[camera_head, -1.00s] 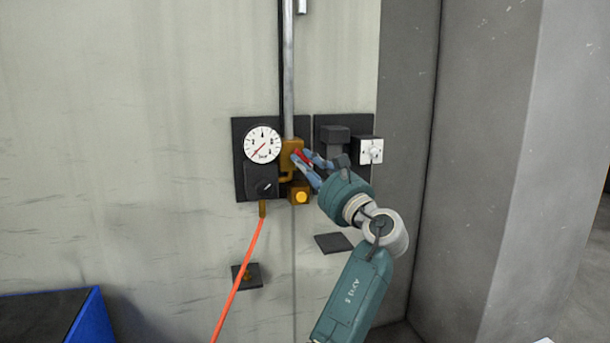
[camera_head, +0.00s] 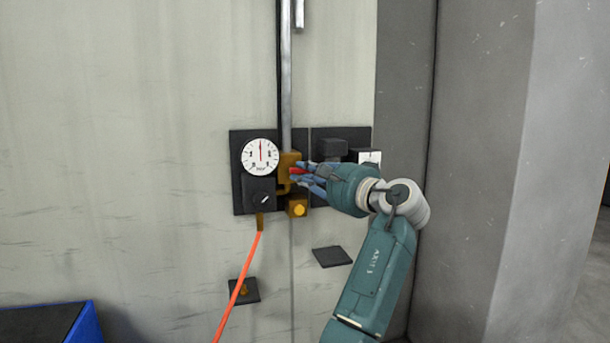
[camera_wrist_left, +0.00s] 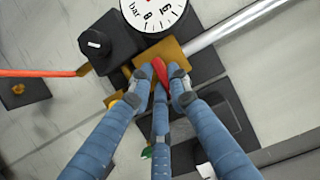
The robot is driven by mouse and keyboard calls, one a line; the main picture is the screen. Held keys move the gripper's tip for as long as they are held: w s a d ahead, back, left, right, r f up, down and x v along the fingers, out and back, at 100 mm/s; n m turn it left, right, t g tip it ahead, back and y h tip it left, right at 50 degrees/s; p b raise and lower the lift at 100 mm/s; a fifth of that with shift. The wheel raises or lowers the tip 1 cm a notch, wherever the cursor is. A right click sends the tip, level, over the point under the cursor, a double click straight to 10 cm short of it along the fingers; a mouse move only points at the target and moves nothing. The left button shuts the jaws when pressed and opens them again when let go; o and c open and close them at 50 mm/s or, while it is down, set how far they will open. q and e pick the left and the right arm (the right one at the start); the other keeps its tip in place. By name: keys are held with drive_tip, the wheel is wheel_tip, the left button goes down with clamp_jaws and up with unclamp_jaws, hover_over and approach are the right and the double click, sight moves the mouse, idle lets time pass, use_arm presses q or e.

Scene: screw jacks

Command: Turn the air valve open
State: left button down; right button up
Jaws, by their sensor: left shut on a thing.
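The air valve is a brass body (camera_head: 289,166) on a dark wall plate, at the foot of a vertical metal pipe. Its red handle (camera_head: 299,171) points to the right, nearly level. My left gripper (camera_head: 304,172) is shut on the red handle, reaching in from the right. In the left wrist view, the red handle (camera_wrist_left: 161,74) lies between the blue fingers, which partly hide it. A round white gauge (camera_head: 260,156) left of the valve has its red needle pointing straight up. My right gripper is not in view.
A black knob (camera_head: 264,199) sits under the gauge, and an orange hose (camera_head: 239,287) hangs below it. A brass block with a yellow button (camera_head: 299,210) is just below the valve. A white switch plate (camera_head: 369,157) is partly behind my wrist.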

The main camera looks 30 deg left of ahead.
use_arm(q)
drive_tip(key=shift+f, duration=0.1)
idle(0.3)
drive_tip(key=c, duration=1.6)
unclamp_jaws()
drive_tip(key=shift+c, duration=0.2)
drive_tip(key=shift+d, duration=0.1)
drive_tip(key=v, duration=1.2)
